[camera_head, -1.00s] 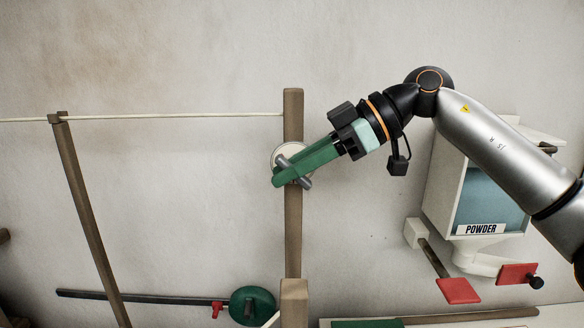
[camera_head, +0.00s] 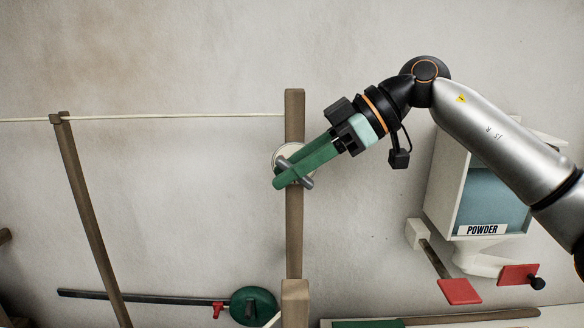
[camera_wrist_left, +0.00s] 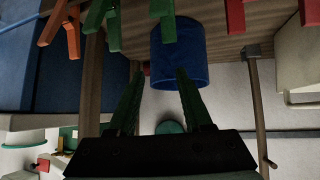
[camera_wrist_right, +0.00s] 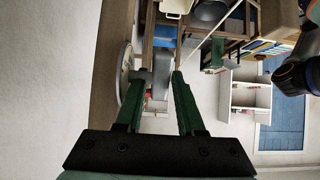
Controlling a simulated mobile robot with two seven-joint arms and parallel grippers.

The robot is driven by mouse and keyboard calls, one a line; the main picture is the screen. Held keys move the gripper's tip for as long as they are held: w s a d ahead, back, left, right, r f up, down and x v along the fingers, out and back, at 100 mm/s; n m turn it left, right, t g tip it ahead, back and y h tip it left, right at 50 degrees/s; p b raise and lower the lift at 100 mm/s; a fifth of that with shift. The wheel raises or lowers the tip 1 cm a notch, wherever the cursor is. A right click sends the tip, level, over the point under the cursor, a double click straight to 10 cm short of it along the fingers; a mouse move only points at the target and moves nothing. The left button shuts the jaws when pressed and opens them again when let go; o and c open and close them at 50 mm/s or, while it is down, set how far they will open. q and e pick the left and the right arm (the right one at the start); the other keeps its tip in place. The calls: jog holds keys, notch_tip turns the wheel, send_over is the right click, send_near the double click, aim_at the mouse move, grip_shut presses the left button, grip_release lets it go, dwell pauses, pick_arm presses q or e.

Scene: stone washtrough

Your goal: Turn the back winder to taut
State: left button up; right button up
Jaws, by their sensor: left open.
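The back winder (camera_head: 280,152) is a pale round disc with a grey bar handle (camera_head: 307,183), on an upright wooden post (camera_head: 294,225). A pale line (camera_head: 200,116) runs nearly straight from the post top to the left. My right gripper (camera_head: 279,180) reaches the winder from the upper right. Its green fingers cover much of the disc, and the grey bar crosses them. In the right wrist view the fingers stand apart, with the bar's end (camera_wrist_right: 144,74) at the left finger; contact is unclear. My left gripper (camera_wrist_left: 156,73) is open and empty, seen only in its wrist view.
A box marked POWDER (camera_head: 481,230) hangs on the wall at right, above red paddles (camera_head: 460,290). A leaning post (camera_head: 88,215) stands left. A green wheel (camera_head: 252,306) sits low. A blue cylinder (camera_wrist_left: 178,55) lies beyond my left fingers. The upper wall is clear.

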jog(key=shift+d, duration=0.1)
jog(key=v, duration=1.2)
jog(key=shift+r, duration=0.2)
jog(key=shift+d, duration=0.1)
